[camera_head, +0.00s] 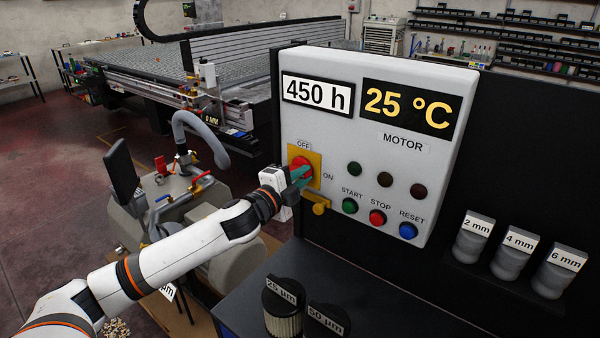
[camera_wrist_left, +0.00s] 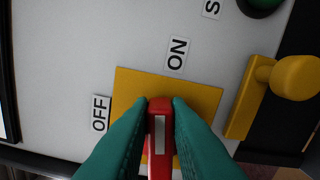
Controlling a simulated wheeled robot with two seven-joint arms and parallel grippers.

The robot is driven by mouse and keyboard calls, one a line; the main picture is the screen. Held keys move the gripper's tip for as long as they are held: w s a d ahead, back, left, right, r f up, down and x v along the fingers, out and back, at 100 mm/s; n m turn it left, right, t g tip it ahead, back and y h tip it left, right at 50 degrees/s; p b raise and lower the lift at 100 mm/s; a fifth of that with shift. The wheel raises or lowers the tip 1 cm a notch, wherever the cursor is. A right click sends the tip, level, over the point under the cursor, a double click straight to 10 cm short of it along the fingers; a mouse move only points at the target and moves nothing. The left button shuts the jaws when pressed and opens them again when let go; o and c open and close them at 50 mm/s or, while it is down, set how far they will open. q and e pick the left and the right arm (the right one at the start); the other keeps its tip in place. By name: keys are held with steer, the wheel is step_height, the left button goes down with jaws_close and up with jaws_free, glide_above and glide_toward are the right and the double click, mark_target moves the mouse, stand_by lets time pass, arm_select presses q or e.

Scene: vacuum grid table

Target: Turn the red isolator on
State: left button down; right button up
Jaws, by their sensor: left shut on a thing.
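The red isolator handle (camera_head: 301,167) sits on a yellow square plate (camera_head: 318,161) on the white control panel. In the left wrist view, the red handle (camera_wrist_left: 160,136) shows a white stripe, and its upper end faces the ON label (camera_wrist_left: 177,54) side, leaning slightly toward OFF. The OFF label (camera_wrist_left: 100,113) is left of the plate there. My left gripper (camera_head: 300,178), with teal fingers, is shut on the handle; the fingers (camera_wrist_left: 159,125) press both its sides. My right gripper is not in view.
A yellow knob (camera_head: 320,208) projects just below the plate. Green (camera_head: 349,206), red (camera_head: 377,217) and blue (camera_head: 408,230) buttons lie to the right. Dark filters (camera_head: 284,300) stand below; labelled grey pieces (camera_head: 473,240) line the right. A grey hose (camera_head: 205,135) is behind my arm.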

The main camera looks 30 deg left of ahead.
arm_select(q)
steer(key=shift+f+m, duration=0.3)
steer(key=shift+m, duration=0.8)
steer(key=c, duration=1.4)
jaws_free()
steer(key=shift+o, duration=0.2)
steer(key=s+b, duration=0.3)
steer(key=s, duration=0.9)
steer(key=shift+a, duration=0.4)
